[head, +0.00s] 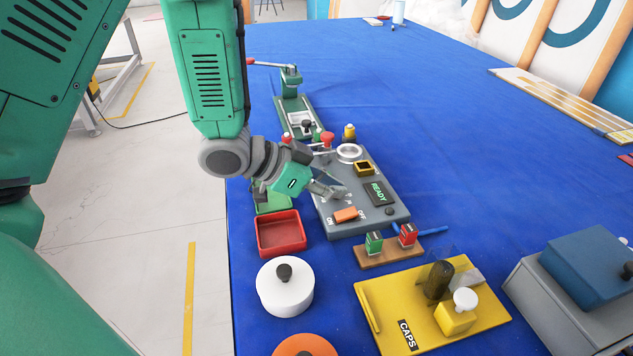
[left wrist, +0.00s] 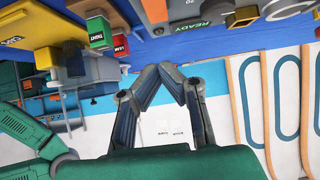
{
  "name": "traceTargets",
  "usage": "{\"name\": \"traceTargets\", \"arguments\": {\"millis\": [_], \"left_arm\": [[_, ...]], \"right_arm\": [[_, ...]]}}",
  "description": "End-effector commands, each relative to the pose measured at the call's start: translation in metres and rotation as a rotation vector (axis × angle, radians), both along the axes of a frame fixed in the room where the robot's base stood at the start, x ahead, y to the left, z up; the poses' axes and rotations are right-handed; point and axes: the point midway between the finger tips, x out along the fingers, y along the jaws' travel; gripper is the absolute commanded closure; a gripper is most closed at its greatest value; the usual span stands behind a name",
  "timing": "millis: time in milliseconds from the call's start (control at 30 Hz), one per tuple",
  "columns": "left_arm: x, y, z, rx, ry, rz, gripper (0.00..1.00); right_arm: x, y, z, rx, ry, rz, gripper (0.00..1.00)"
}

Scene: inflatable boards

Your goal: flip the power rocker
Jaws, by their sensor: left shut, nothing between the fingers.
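The power rocker (head: 345,214) is a small orange-red switch on the near end of the grey control panel (head: 345,230). ON is printed at its left and OFF at its right; I cannot tell which way it is tilted. My left gripper (head: 347,196) is shut and empty, its fingertips above the panel just behind the rocker in the head view; I cannot tell whether they touch anything. In the left wrist view the fingertips (left wrist: 171,68) meet, with the panel's edge and READY display (left wrist: 215,14) at the top. The rocker is not clear there. My right gripper is not in view.
A red tray (head: 281,247) and a white lidded pot (head: 285,302) stand left of and in front of the panel. Two stamps on a wooden stand (head: 388,255) and a yellow CAPS board (head: 385,300) are close in front.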

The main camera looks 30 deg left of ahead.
Motion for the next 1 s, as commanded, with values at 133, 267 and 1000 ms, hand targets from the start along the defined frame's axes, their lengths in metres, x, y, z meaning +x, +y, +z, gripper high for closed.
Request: {"name": "traceTargets", "arguments": {"millis": [133, 267, 1000], "left_arm": [[0.018, -0.016, -0.020, -0.001, 0.001, -0.002, 1.00], [0.019, -0.017, -0.041, -0.003, 0.004, 0.001, 1.00], [0.016, -0.014, -0.057, -0.002, 0.002, 0.003, 1.00]], "right_arm": [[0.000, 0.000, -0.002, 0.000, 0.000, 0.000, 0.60], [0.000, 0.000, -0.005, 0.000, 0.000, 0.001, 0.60], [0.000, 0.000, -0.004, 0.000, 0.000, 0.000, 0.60]]}}
